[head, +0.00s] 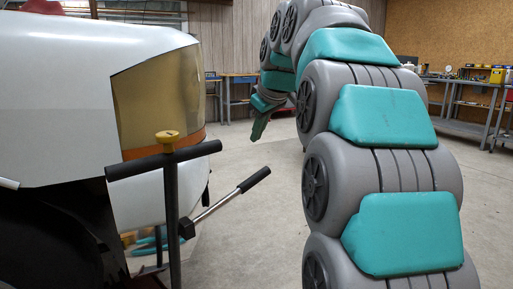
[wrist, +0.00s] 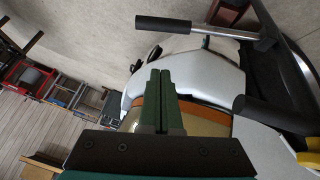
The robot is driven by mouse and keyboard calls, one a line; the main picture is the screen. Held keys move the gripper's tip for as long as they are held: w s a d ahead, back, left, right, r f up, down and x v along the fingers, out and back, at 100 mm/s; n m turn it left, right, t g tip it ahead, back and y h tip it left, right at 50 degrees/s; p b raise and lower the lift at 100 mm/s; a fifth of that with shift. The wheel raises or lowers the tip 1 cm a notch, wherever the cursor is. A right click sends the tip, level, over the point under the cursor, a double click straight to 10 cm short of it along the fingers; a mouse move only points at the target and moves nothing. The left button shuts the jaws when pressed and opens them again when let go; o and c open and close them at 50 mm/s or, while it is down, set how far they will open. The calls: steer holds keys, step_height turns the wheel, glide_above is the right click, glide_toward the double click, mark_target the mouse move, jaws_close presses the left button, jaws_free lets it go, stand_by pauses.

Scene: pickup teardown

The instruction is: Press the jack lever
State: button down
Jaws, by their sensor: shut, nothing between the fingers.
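The jack lever (head: 225,202) is a silver bar with a black grip, slanting up to the right from a black joint on a dark post. In the wrist view, the jack lever (wrist: 222,30) crosses the top, its black grip at the left end. My gripper (head: 258,133) hangs beyond the lever in the head view, apart from it. In the wrist view, the green fingers of my gripper (wrist: 161,72) are pressed together and empty, pointing toward the white vehicle body, with the lever's grip above their tips in the picture.
A black T-handle (head: 140,164) with a yellow knob stands in front of the white pickup (head: 70,90) at left. The T-handle also shows at right in the wrist view (wrist: 268,114). Workbenches (head: 460,127) line the back right. Concrete floor (head: 240,245) is open around the lever.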

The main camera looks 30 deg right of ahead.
glide_above(254, 179)
steer(key=f, duration=0.9)
steer(key=shift+w+a, duration=0.1)
steer(key=shift+a, duration=0.15)
steer(key=shift+d+f, duration=0.15)
steer(key=shift+f, duration=0.4)
steer(key=shift+d+f, duration=0.15)
steer(key=shift+f, duration=0.35)
